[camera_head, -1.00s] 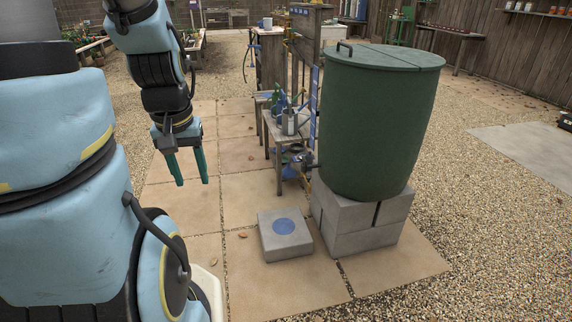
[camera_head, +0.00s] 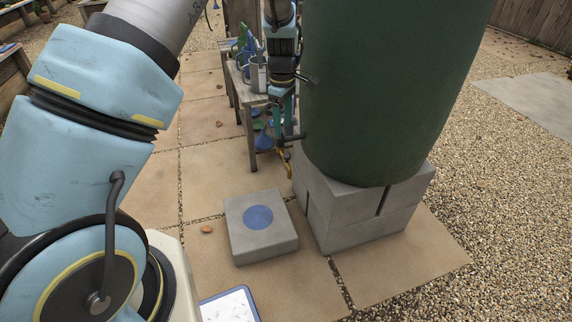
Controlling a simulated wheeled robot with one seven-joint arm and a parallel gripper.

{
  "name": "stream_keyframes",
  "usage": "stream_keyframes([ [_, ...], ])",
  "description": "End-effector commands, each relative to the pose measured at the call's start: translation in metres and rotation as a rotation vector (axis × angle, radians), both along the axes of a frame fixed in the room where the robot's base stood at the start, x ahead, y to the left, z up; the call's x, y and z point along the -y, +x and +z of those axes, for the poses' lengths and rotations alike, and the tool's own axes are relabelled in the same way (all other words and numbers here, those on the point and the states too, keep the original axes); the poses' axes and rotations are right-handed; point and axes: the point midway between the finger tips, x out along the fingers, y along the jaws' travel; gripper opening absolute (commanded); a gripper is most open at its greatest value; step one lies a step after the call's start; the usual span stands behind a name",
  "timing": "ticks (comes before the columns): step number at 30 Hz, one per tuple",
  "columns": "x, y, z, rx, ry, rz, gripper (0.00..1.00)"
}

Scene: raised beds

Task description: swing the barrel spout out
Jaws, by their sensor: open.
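The green barrel (camera_head: 385,90) stands on grey blocks at the right of centre, its top out of view. Its spout (camera_head: 284,158) shows low on the barrel's left side, with a dark stem and a yellowish, downward-hanging end. My gripper (camera_head: 283,128) points down at the spout, its two teal fingers open. The fingertips are at or just above the spout's dark stem; I cannot tell whether they touch it. Part of the spout is hidden behind the fingers.
The concrete blocks (camera_head: 360,215) carry the barrel. A low grey slab (camera_head: 262,238) with a blue disc lies on the paving below the spout. A wooden bench (camera_head: 243,97) with watering cans stands behind my gripper. Paving at the left is open.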

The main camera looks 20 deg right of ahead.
Motion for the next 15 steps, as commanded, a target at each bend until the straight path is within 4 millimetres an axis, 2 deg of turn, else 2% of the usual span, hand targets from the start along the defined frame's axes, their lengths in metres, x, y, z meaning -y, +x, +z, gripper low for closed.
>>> stream_keyframes([
  [1,0.006,-0.002,-0.009,0.0,0.003,0.006,0.62],
  [3,0.01,-0.003,-0.014,0.0,0.004,0.015,0.62],
  [8,0.009,-0.003,-0.034,-0.001,0.005,0.018,0.62],
  [15,0.009,-0.003,-0.08,-0.001,0.005,0.016,0.62],
])
